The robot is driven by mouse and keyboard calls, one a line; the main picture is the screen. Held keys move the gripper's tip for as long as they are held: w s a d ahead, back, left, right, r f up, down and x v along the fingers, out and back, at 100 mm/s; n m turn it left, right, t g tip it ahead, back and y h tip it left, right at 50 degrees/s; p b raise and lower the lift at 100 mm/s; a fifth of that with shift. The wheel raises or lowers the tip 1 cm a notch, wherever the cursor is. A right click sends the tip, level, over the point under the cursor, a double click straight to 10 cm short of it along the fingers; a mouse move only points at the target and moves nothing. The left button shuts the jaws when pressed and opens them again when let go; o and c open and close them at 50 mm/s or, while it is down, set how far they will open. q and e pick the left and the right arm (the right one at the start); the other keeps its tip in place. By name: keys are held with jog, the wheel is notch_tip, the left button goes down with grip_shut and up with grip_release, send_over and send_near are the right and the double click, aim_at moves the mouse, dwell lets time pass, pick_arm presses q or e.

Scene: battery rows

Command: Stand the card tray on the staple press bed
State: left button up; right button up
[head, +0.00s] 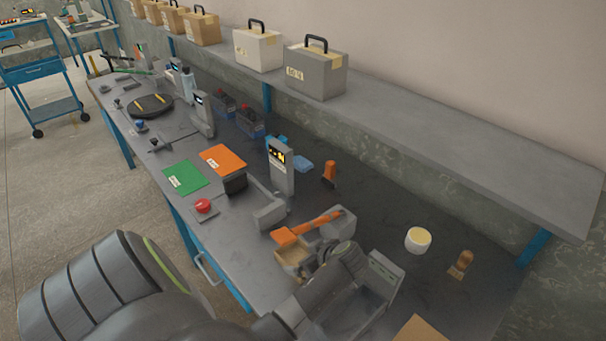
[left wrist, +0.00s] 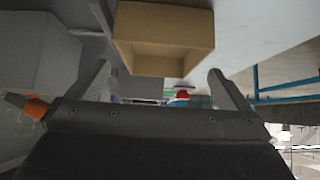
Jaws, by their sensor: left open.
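The card tray (head: 293,258), a small open tan box, is at the front of the bench in the head view, partly hidden by my left gripper (head: 314,268). In the left wrist view the tray (left wrist: 163,58) is large, just ahead of and between the open fingers of my left gripper (left wrist: 159,68), with nothing clamped. The staple press seems to be the grey unit with an orange lever (head: 318,228), right behind the tray. Its bed cannot be made out clearly, as the lever and gripper cover part of it. My right gripper is not seen.
A red button (head: 203,206), a green sheet (head: 185,177) and an orange sheet (head: 223,159) lie left along the bench. A grey post with a display (head: 281,167) stands behind. A white-yellow roll (head: 418,240) and a brown-handled stamp (head: 461,265) are at right, with clear bench around them.

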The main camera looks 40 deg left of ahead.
pick_arm(q)
jog(key=b+v, duration=0.1)
jog(key=v, duration=0.8)
jog(key=shift+r, duration=0.2)
jog(key=shift+d+f, duration=0.1)
